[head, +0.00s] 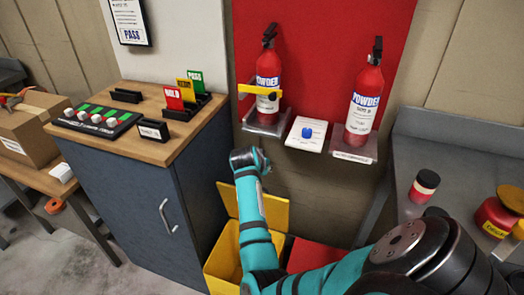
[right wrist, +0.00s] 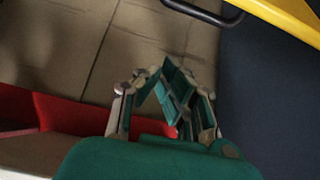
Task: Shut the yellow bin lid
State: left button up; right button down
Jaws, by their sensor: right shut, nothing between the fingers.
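The yellow bin (head: 221,266) stands on the floor beside the dark cabinet. Its yellow lid (head: 274,213) is raised at the back, and the bin's opening shows. My right arm crosses in front of the bin and lid and hides part of both. My right gripper is hidden in the head view; in the right wrist view the right gripper (right wrist: 172,92) is shut and empty. A yellow edge (right wrist: 290,18) shows at the top right there, apart from the fingers; I cannot tell which part it is. My left gripper is not in view.
The blue-grey cabinet (head: 140,205) with a wooden top stands left of the bin. A red bin (head: 311,254) is to its right, partly behind my arm. Two fire extinguishers (head: 268,80) stand on wall shelves above. A grey counter (head: 455,165) is at the right.

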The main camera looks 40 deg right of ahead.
notch_tip(320, 180, down, 6)
jog(key=shift+r, duration=0.2)
dwell(0.3)
dwell(0.4)
